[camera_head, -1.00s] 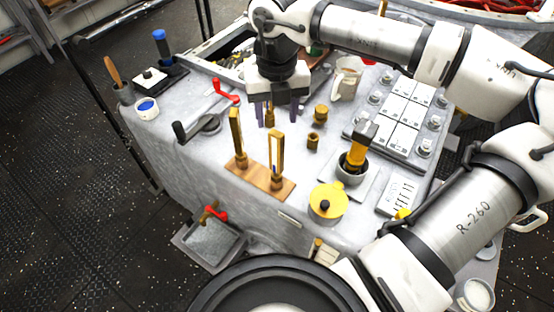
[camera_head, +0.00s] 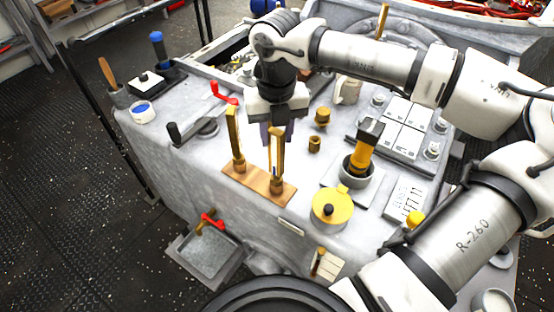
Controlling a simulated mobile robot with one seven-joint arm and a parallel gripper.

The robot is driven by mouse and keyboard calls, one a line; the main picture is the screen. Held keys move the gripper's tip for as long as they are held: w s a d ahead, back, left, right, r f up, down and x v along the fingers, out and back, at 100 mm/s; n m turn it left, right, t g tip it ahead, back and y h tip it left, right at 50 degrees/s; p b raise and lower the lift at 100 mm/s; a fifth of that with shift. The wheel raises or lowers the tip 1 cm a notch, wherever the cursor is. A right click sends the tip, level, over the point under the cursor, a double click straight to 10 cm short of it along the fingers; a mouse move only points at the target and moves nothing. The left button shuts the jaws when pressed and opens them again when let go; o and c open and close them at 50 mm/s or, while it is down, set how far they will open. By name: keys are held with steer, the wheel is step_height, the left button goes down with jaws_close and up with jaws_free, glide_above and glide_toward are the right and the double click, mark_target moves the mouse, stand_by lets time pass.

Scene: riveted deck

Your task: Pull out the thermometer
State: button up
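Two slim, upright brass-coloured thermometer cases stand in a wooden base near the front middle of the bench. The left thermometer (camera_head: 235,138) stands clear of my gripper. The right thermometer (camera_head: 277,165) stands at my gripper (camera_head: 277,136), which points down from above. Its two purplish fingers show on either side of this thermometer's upper end, spaced apart. I cannot tell whether they touch it, and part of the fingers is hidden behind it. The wooden base (camera_head: 254,183) lies flat on the bench.
To the right are brass fittings (camera_head: 314,144), a yellow-black tool (camera_head: 362,148) in a round cup and a yellow lidded pot (camera_head: 331,207). A grey basin (camera_head: 208,255) hangs at the bench front.

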steer(key=c, duration=0.4)
steer(key=shift+r+p, duration=1.65)
steer(key=shift+r, duration=1.75)
